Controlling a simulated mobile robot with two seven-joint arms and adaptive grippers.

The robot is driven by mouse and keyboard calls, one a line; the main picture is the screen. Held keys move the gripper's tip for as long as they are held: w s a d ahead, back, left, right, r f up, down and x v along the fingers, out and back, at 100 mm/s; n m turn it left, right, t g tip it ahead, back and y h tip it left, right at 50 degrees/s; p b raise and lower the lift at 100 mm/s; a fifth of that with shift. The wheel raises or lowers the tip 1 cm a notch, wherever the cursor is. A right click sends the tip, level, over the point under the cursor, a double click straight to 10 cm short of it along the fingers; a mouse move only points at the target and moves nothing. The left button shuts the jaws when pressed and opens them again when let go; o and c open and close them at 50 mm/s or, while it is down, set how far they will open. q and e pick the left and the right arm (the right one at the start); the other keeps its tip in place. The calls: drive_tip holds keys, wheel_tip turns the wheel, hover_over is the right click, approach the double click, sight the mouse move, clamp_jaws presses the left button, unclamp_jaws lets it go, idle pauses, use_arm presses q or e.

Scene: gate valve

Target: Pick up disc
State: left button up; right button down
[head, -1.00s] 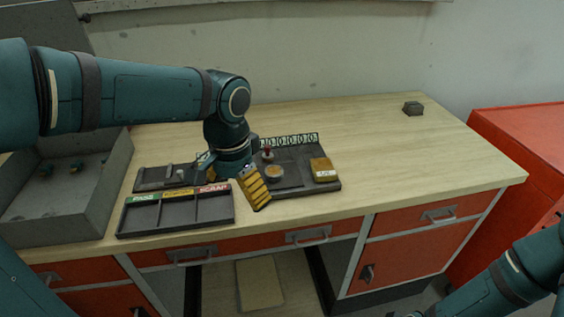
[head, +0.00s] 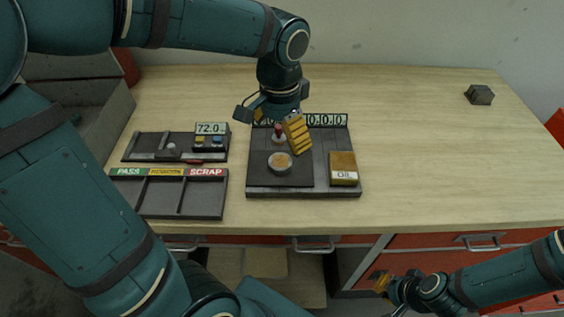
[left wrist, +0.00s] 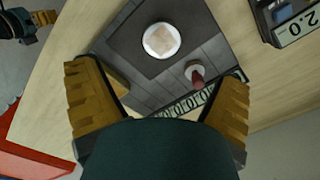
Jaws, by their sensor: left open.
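A round grey piece with a tan top (head: 280,163), which looks like the disc, lies on a dark plate (head: 262,178) on the workbench. It also shows in the left wrist view (left wrist: 161,41), upper middle. A small red-handled piece (head: 279,134) stands just behind it. My left gripper (head: 272,125) is over the back of the plate, fingers spread and empty. In the left wrist view its yellow fingers (left wrist: 160,78) are wide apart, with the round piece beyond them. My right gripper (head: 384,284) is low in front of the bench; its opening is unclear.
A tray (head: 164,212) labelled PASS and SCRAP stands left of the plate. Behind it is a gauge station (head: 145,155) with a 72.0 display (head: 211,128). The bench's right side is mostly clear.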

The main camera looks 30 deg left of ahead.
use_arm(q)
hover_over(280, 162)
wheel_tip(280, 162, down, 4)
drive_tip(key=shift+f+b, duration=0.1)
drive_tip(key=shift+b, duration=0.3)
wheel_tip(280, 162, down, 5)
drive_tip(key=shift+f+b, duration=0.1)
drive_tip(key=shift+b, duration=0.8)
